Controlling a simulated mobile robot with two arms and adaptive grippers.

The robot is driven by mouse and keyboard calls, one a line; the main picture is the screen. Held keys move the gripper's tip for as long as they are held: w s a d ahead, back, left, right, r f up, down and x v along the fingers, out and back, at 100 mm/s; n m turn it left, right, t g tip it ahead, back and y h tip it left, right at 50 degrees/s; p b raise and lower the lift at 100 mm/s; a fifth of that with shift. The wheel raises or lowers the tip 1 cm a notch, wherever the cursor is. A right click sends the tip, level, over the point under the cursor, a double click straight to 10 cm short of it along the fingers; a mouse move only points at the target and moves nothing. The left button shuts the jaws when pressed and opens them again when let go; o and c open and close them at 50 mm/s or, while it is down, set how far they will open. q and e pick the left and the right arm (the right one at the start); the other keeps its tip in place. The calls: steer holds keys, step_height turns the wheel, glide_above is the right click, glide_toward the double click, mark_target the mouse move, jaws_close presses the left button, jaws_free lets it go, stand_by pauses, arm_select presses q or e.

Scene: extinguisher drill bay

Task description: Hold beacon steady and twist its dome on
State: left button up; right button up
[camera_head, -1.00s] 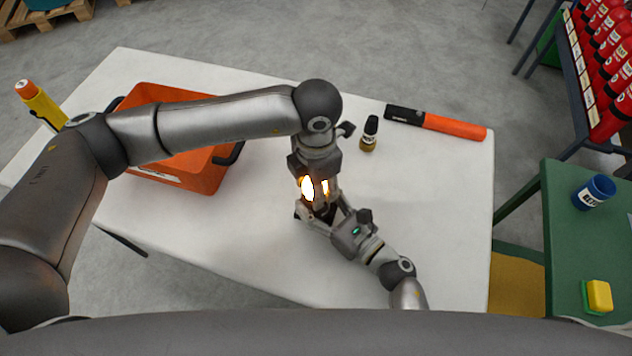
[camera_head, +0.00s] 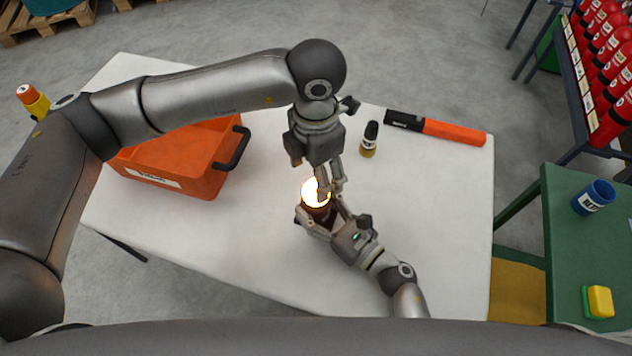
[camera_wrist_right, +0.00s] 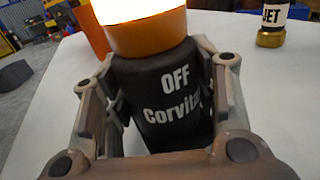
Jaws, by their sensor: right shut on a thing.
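The beacon has a black body (camera_wrist_right: 165,100) with "OFF" and "Corvita" lettering in the right wrist view, an orange collar (camera_wrist_right: 150,32) and a brightly glowing dome. The lit dome (camera_head: 312,191) sits on top of the body in the head view. My right gripper (camera_head: 320,221) is shut on the black body from the front right and holds it upright on the table. My left gripper (camera_head: 329,186) points down just above the dome, its fingers apart and partly in front of it. Whether its fingers touch the dome is hard to tell. How tightly the dome is seated is not visible.
On the white table (camera_head: 240,255) are an orange crate (camera_head: 180,165) at left, a small dark-capped bottle (camera_head: 369,140) behind the beacon, and an orange-and-black tube (camera_head: 435,128). The front of the white table is clear.

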arm_select(q)
step_height(320, 180, up, 5)
stand_by(0.5)
arm_select(e)
steer(key=o, duration=1.4)
